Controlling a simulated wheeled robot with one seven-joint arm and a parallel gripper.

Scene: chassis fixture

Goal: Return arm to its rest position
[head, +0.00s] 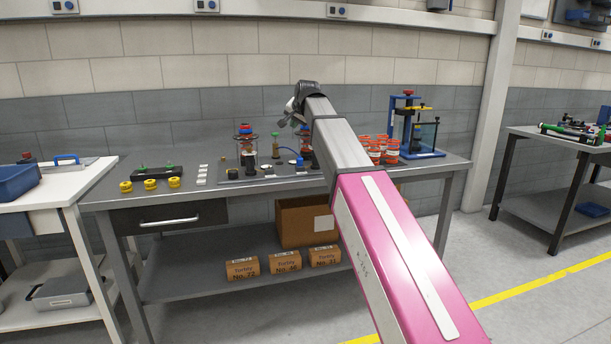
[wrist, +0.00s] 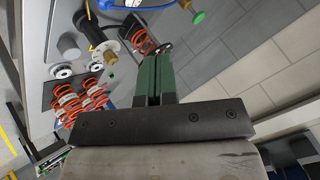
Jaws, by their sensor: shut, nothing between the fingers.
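My arm reaches up and forward over the grey workbench (head: 105,199) in the head view. My gripper (head: 293,112) is at its far end, above the bench top and partly hidden by my own wrist. In the wrist view, the green fingers of my gripper (wrist: 157,62) are together, with nothing seen between them. Red-orange coil springs (head: 379,150) stand on the bench to the right of the arm, and they also show at the lower left of the wrist view (wrist: 82,100).
A blue-framed apparatus (head: 425,154) stands at the bench's right end. A white table (head: 75,182) is at left, another bench (head: 560,146) at right.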

